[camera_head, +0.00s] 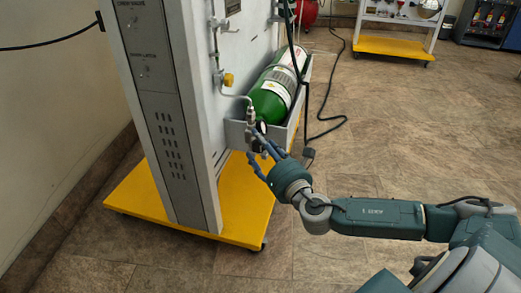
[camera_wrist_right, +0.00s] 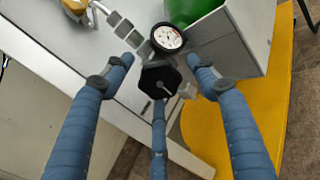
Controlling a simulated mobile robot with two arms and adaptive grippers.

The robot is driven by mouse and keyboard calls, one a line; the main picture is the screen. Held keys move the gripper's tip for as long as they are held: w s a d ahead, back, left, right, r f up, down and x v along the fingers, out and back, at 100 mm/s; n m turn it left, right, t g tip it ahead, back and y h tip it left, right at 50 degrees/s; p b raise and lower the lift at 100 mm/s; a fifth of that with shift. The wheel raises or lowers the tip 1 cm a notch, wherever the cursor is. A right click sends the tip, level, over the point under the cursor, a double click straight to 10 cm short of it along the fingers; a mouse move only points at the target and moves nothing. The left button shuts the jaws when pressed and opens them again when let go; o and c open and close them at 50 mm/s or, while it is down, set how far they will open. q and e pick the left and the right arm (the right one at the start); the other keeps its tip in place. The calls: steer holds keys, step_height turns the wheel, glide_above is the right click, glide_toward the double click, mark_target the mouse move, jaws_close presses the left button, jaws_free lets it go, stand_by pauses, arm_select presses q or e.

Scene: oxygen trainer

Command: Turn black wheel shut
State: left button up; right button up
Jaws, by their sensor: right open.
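The black wheel (camera_wrist_right: 160,82) is a dark angular knob with a light mark on its face, just below the pressure gauge (camera_wrist_right: 166,38) in the right wrist view. My right gripper (camera_wrist_right: 160,68) is open, with one blue finger on each side of the wheel and a third below it. Gaps show beside the wheel at left and right; I cannot tell whether the lower finger touches it. In the head view my right gripper (camera_head: 258,152) is at the valve end of the green cylinder (camera_head: 275,94), and its fingers largely hide the wheel. My left gripper is not in view.
The cylinder lies in a grey tray (camera_head: 236,134) on the trainer's grey panel (camera_head: 165,100). A yellow base (camera_head: 240,215) sits below. A metal pipe and a yellow fitting (camera_head: 228,79) are close above the valve. A black cable hangs behind.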

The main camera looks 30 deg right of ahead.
steer(key=shift+w, duration=0.35)
steer(key=c, duration=1.2)
